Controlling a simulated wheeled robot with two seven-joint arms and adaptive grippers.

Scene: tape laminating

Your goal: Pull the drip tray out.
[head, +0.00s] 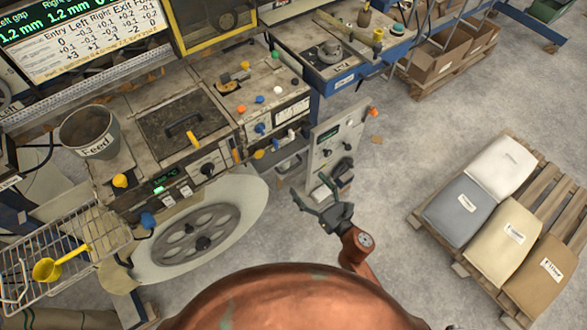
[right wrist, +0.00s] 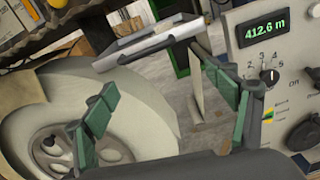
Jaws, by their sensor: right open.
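The drip tray appears to be the grey shallow tray (head: 289,165) low at the machine's right side, under the knob panel, in the head view. In the right wrist view a pale grey bar with a dark top (right wrist: 150,44) looks like its front edge. My right gripper (head: 322,190) is open and empty, below and right of the tray in the head view. In the right wrist view the green-padded fingers (right wrist: 155,75) stand wide apart, and the bar lies beyond them, near the right fingertip. I cannot tell whether they touch. My left gripper is not in view.
A grey control panel (head: 336,138) stands close right of the tray. A large wheel (head: 196,229) is at the left. A pallet with several sacks (head: 468,205) is at the right. The floor (head: 410,130) between panel and pallet is mostly clear.

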